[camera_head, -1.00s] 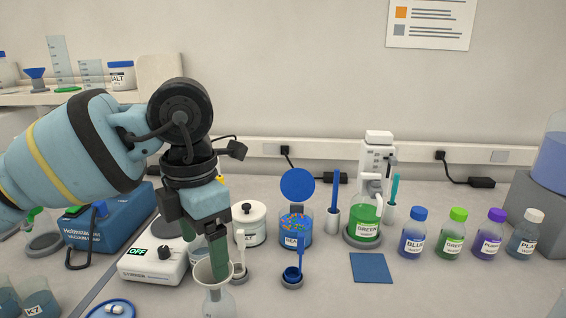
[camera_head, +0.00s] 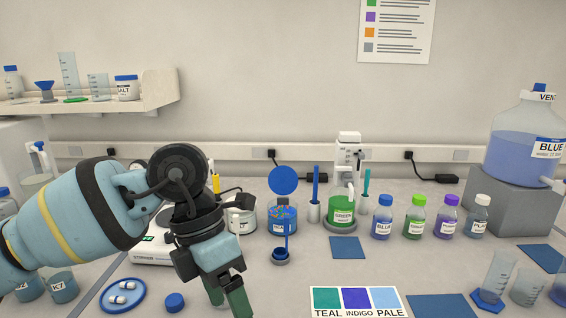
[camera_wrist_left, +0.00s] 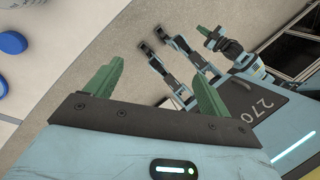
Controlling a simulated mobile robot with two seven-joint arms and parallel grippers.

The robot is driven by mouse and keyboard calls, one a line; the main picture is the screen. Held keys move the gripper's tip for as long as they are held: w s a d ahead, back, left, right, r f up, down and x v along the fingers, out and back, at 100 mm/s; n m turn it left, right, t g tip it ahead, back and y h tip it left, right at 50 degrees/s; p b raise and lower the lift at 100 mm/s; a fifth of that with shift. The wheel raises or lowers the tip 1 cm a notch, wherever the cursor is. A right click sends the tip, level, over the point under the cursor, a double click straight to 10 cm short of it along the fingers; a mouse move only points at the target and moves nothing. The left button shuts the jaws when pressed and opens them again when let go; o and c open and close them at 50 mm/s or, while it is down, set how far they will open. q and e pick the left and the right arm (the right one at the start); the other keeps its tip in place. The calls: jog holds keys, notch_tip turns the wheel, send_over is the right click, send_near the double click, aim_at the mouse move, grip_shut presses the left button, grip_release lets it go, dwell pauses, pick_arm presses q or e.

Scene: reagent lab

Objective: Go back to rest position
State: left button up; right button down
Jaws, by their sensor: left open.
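My left gripper (camera_head: 228,300) comes in from the left in the head view, pointing down over the bench front. Its two green fingers are apart, and I see nothing between them. The left wrist view shows the same open fingers (camera_wrist_left: 158,82) above the floor, next to the bench edge. What seems to be my right gripper (camera_wrist_left: 213,38), with green fingertips, is small at the top of the left wrist view. Its opening is too small to judge. The right arm is not in the head view.
A blue dish (camera_head: 123,295) and a blue cap (camera_head: 174,302) lie close left of the gripper. A colour card (camera_head: 356,301) lies at the front. Bottles (camera_head: 382,222) stand in a row further right.

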pick_arm(q)
jog(key=s+d+n+g+h+p, duration=0.1)
jog(key=s+d+n+g+h, duration=0.55)
jog(key=d+h, duration=0.8)
jog(key=w+a+f+n+t+y+p, duration=0.1)
jog(key=a+f+n+t+y, duration=0.1)
jog(key=a+f+n+t, duration=0.55)
jog(key=w+a+f+n+t+y, duration=0.1)
jog(key=a+f+n+t+y, duration=0.3)
jog(key=n+t, duration=0.7)
jog(key=w+a+f+n+t+y+p, duration=0.1)
jog(key=w+a+f+n+t, duration=0.15)
jog(key=f+n+t, duration=0.7)
jog(key=s+a+f+n+g+y, duration=0.4)
jog(key=s+a+f+n+g, duration=0.1)
jog(key=s+f, duration=0.5)
jog(key=s+a+f+n+g+y, duration=0.4)
jog(key=s+a+f, duration=0.4)
jog(key=s, duration=0.5)
notch_tip(320, 180, down, 2)
jog(key=shift+s+n+g+y, duration=0.35)
jog(key=shift+g, duration=0.3)
pick_arm(e)
jog(key=shift+t, duration=0.5)
jog(key=w+r, duration=0.2)
jog(key=r, duration=0.2)
jog(key=shift+w+d+r, duration=0.15)
jog(key=shift+w+r, duration=0.15)
jog(key=shift+w, duration=0.1)
